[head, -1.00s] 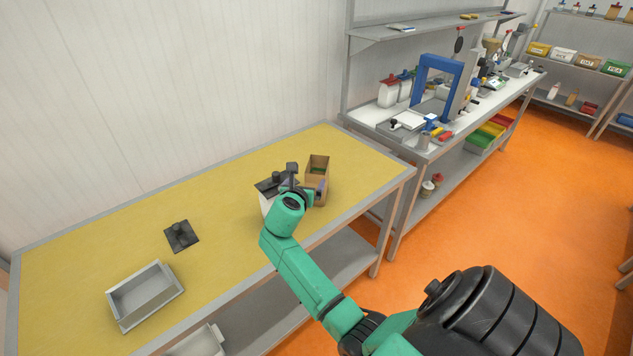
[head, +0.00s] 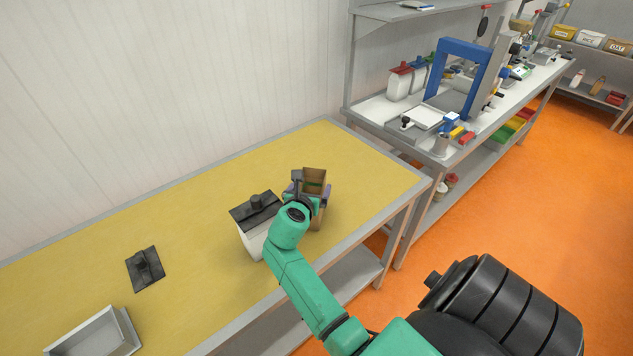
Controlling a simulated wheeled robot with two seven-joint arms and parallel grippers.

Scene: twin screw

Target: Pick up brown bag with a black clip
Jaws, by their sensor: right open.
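I see no black clip clearly on this bag. My left gripper is not in view.
A grey tray (head: 122,325) sits at the table's front left. The yellow table top (head: 365,165) is clear behind and to the right of the bag. A grey bench (head: 385,108) with equipment and a blue frame (head: 438,70) stands beyond the table's right end.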

